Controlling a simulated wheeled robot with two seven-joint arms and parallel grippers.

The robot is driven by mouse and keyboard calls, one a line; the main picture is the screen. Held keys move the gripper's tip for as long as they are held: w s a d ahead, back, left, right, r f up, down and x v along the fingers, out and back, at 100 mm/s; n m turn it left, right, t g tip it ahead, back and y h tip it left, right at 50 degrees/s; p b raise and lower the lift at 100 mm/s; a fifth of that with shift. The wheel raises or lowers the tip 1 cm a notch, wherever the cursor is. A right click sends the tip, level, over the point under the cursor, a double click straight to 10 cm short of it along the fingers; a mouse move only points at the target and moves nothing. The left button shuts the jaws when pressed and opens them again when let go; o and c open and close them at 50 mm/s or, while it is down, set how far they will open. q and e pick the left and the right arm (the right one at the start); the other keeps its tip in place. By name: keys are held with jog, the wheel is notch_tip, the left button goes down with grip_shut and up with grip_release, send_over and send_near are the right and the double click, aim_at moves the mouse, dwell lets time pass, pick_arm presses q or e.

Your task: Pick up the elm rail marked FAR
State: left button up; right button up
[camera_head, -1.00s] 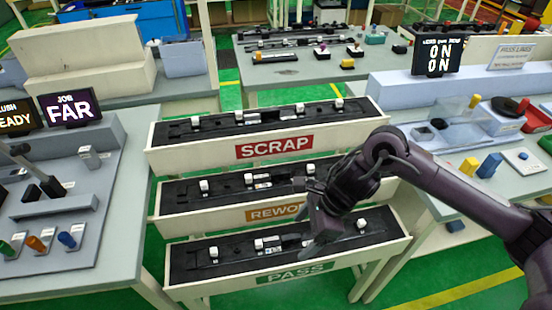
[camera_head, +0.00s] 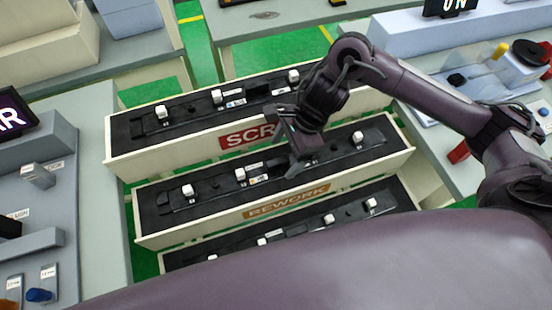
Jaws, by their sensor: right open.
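A dark rail with white clips lies in the REWORK tray (camera_head: 390,160), and its near-left part (camera_head: 213,188) shows. Similar dark rails lie in the SCRAP tray (camera_head: 125,170) and in the lowest tray (camera_head: 152,270). The small labels on the rails are too small to read, so I cannot tell which one is the elm rail marked FAR. My right gripper (camera_head: 292,150) is open above the REWORK tray, its fingers pointing down over the rail there. It hides part of that rail and of the SCRAP sign. My left gripper is not in view.
A display (camera_head: 14,112) at the left edge is cut off, showing "AR". Grey benches stand left and right of the trays. The right bench holds a red and black item (camera_head: 531,54). My purple arm link fills the bottom and covers most of the lowest tray.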

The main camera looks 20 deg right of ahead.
aim_at(277, 161)
jog(key=shift+a+f, duration=0.2)
jog(key=shift+f, duration=0.25)
jog(key=x, duration=0.2)
jog(key=w+p+x, duration=0.1)
jog(key=x, duration=0.1)
jog(key=shift+d+f, duration=0.1)
jog(key=shift+d, duration=0.05)
jog(key=shift+f, duration=0.1)
jog(key=c, duration=1.2)
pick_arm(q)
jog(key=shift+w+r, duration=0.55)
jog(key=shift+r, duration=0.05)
pick_arm(e)
jog(key=shift+c, duration=0.4)
jog(key=shift+r, duration=0.2)
